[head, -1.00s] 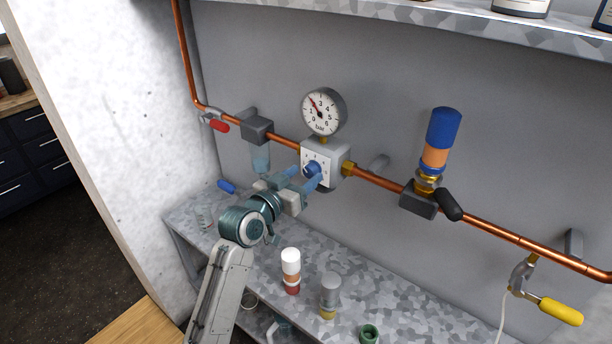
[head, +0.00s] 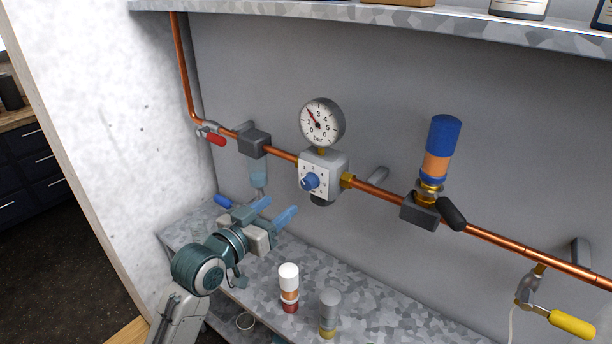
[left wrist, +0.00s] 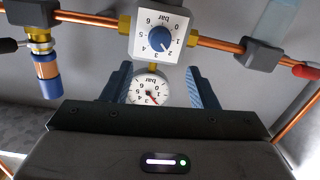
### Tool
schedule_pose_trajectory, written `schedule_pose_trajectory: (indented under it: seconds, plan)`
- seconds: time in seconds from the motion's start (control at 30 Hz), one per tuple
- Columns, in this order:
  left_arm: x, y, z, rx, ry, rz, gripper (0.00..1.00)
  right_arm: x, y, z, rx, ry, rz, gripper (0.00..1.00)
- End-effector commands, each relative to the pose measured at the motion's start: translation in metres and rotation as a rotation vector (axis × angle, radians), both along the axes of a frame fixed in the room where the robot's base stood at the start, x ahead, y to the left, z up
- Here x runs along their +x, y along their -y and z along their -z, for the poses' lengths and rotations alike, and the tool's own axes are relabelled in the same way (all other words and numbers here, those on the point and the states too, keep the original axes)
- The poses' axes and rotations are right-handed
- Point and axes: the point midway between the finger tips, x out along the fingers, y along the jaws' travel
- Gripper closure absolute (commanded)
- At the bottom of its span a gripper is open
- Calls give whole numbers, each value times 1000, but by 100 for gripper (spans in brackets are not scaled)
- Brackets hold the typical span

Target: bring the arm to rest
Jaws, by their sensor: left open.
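My left gripper (head: 272,209) is open and empty in the head view, below and left of the blue regulator knob (head: 310,181) and apart from it. In the left wrist view its two blue fingers (left wrist: 160,88) stand apart on either side of the pressure gauge (left wrist: 150,90), with the knob (left wrist: 161,38) beyond them. The knob sits on a white numbered dial block in the copper pipe line. My right gripper is not in view.
A copper pipe (head: 380,192) crosses the grey wall, with a red lever (head: 214,138), a blue-and-orange cylinder (head: 437,152), a black lever (head: 451,213) and a yellow lever (head: 571,323). A white-topped canister (head: 288,287) and a grey one (head: 328,312) stand on the metal bench (head: 372,298).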

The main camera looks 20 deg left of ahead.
Motion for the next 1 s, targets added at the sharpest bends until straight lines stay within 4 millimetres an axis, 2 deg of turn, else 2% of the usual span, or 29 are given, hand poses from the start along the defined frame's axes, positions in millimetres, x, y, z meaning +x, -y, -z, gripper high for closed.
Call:
schedule_pose_trajectory:
  seconds: [0.13, 0.17, 0.27, 0.37, 0.4, 0.53, 0.7, 0.9, 0.97, 1.0]
  plan:
    - [-4, 0, 9, 10, -27, -4, 47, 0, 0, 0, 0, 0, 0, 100]
    - [-7, 0, 17, 18, -47, -7, 47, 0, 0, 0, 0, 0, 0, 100]
    - [-27, -1, 57, 66, -170, -26, 47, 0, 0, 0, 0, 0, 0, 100]
    - [-65, -5, 115, 137, -363, -56, 47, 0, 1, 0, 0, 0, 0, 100]
    - [-85, -8, 139, 168, -448, -70, 47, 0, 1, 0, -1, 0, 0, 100]
    - [-145, -19, 193, 253, -681, -111, 47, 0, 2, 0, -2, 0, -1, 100]
    - [-210, -30, 233, 328, -904, -152, 47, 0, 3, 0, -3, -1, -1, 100]
    - [-278, -42, 258, 395, -1117, -193, 47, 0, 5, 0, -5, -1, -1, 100]
    - [-298, -46, 263, 414, -1178, -206, 47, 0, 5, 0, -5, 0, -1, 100]
    - [-294, -47, 274, 415, -1184, -207, 47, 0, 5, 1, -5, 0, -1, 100]
